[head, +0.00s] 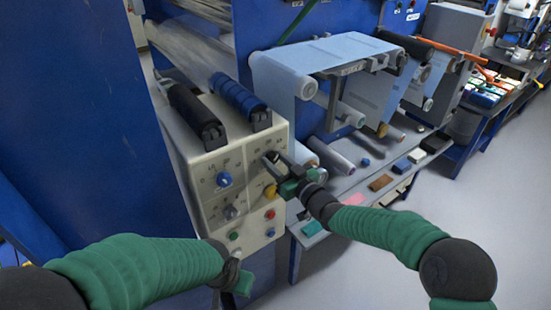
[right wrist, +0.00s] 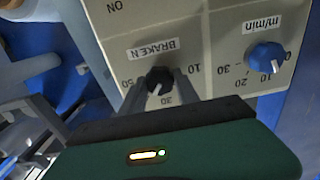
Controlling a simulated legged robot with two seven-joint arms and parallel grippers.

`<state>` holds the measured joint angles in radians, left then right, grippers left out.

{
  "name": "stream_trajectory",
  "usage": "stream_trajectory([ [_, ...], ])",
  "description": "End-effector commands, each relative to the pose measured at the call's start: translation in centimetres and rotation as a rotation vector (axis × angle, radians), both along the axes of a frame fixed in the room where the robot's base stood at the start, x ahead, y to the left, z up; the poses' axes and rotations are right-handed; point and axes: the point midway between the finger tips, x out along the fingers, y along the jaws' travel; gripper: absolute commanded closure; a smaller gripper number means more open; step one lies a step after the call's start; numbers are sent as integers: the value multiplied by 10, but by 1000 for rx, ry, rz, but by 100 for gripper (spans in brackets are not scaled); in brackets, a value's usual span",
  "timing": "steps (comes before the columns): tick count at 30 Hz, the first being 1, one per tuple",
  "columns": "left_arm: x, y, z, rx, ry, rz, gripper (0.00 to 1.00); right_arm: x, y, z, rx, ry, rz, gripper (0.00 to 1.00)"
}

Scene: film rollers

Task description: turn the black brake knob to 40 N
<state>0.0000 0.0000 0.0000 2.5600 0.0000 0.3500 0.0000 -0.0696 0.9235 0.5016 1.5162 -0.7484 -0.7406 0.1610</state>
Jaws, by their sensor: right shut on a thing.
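The black brake knob (right wrist: 158,79) sits below the "BRAKE N" label (right wrist: 152,49) on the beige control panel (right wrist: 215,20). My right gripper (right wrist: 163,76) has one finger on each side of the knob and is shut on it.
A blue m/min knob (right wrist: 267,57) is beside the brake knob; it shows in the head view too (head: 224,179). A yellow knob (head: 270,191), a grey knob (head: 231,212) and red (head: 269,214) and green (head: 234,236) buttons lie close below. Rollers (head: 240,100) stand on top.

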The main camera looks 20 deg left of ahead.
Motion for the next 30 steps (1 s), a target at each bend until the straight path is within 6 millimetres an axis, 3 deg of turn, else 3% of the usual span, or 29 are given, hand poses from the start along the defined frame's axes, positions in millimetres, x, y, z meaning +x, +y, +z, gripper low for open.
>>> stream_trajectory([
  [23, 0, 0, 5, 0, 0, 0, 64, -1, -1, -7, 57, 94, 0, 100],
  [24, 0, 0, 5, 0, 0, 0, 64, -1, -1, -7, 57, 94, 0, 59],
  [28, 0, 0, 5, 0, 0, 0, 64, -1, 0, -5, 59, 91, 0, 42],
  [30, 0, 0, 5, 0, 0, 0, 64, -1, 0, -4, 60, 89, 0, 41],
])
